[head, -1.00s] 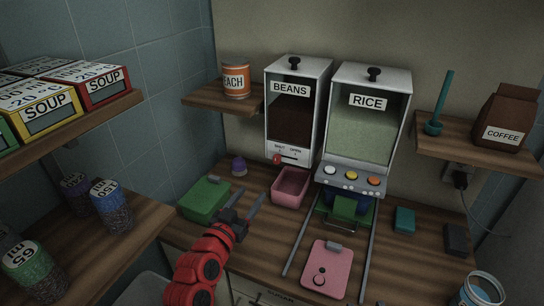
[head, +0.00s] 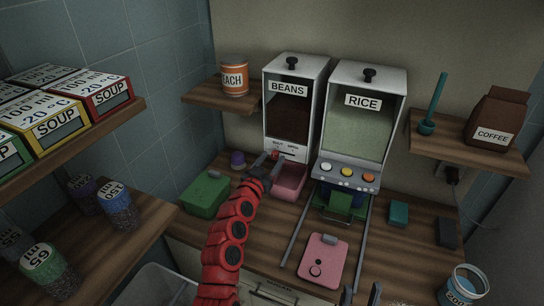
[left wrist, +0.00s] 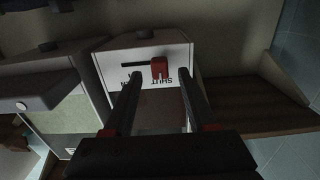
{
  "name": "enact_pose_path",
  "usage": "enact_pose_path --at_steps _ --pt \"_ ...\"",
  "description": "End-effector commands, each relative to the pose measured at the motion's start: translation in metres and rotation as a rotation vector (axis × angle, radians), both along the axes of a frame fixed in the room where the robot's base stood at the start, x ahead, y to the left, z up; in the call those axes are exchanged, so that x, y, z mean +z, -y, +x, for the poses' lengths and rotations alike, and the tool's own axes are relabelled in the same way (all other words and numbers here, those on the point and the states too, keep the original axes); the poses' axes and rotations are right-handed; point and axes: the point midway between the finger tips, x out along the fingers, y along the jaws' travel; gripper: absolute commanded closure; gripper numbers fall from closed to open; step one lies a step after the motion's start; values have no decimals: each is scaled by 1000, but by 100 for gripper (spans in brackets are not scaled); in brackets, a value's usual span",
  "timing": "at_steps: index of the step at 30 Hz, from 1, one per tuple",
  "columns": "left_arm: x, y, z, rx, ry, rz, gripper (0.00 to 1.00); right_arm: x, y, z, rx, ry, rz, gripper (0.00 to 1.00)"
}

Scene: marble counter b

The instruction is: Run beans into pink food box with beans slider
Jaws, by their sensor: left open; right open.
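The beans dispenser (head: 290,115) stands at the back, with its red slider (head: 275,154) low on the front, at the SHUT end of its slot. The open pink food box (head: 290,182) sits below it, partly hidden by my left gripper. My left gripper (head: 267,163) is open at the dispenser front. In the left wrist view, the red slider (left wrist: 160,68) appears between the two spread fingers (left wrist: 157,78); I cannot tell whether they touch it. My right gripper (head: 361,294) shows only its fingertips at the bottom edge, open and empty.
The rice dispenser (head: 361,125) stands right of the beans, with a green box (head: 339,203) beneath. A pink lid (head: 323,262) lies on the counter. A green box (head: 205,195) stands left. Shelves with soup boxes (head: 108,94) and jars flank the left side.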

Motion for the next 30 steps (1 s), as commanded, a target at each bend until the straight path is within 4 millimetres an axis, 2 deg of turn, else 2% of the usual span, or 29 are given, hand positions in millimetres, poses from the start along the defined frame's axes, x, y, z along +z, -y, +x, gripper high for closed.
enact_pose_path --at_steps 6,14,23,24,30 --pt "1 3 9 1 1 1 43 2 0 0 0 0 0 50" --pt "0 3 9 1 1 1 43 2 0 0 0 0 0 50" --pt "0 3 9 1 0 0 96 2 0 0 0 0 0 50" --pt "0 3 9 1 0 0 100 2 0 0 0 0 0 50" --pt "0 3 9 1 0 0 100 2 0 0 0 0 0 50"
